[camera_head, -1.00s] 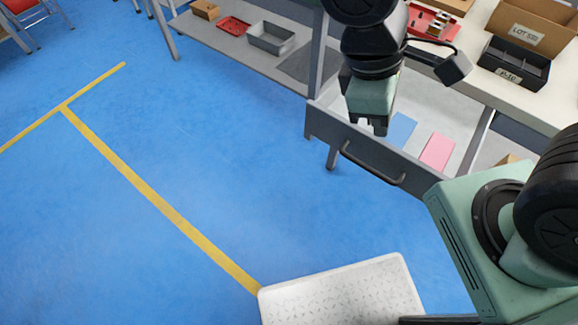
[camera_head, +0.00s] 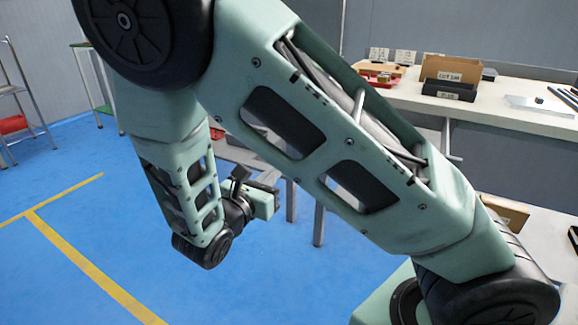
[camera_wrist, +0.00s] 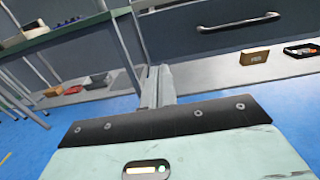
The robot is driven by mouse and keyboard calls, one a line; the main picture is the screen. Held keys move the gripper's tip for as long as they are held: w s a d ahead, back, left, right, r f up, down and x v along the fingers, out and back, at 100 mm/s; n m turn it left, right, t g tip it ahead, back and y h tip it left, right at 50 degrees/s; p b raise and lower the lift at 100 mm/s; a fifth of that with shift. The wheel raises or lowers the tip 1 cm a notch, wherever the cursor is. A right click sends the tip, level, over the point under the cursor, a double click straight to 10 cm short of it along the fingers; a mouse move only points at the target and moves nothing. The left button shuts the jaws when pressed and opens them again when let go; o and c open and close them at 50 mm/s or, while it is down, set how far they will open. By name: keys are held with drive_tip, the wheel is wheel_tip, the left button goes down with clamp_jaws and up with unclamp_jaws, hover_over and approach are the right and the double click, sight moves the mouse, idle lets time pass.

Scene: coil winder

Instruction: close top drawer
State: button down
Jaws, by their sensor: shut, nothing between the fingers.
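The dark grey drawer front (camera_wrist: 215,35) with its curved metal handle (camera_wrist: 238,22) shows in the wrist view, ahead and to the right of my fingers. In the head view my arm hides the drawer, so how far it stands open cannot be told. My gripper (camera_head: 276,198) is left of centre in the head view, out over the blue floor and in front of the bench. In the wrist view my gripper (camera_wrist: 157,80) has its fingers together and empty, pointing toward the bench. The fingers appear apart from the drawer front and handle.
A lower shelf holds a cardboard box (camera_wrist: 254,57) and a black tray (camera_wrist: 300,50). A bench leg (camera_wrist: 131,45) stands left of the drawer. The bench top (camera_head: 480,110) carries boxes, including a black box (camera_head: 448,90). Blue floor (camera_head: 130,230) is clear at left.

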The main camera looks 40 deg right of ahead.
drive_tip(key=b+x, duration=0.4)
drive_tip(key=x, duration=0.9)
drive_tip(key=shift+d, duration=0.15)
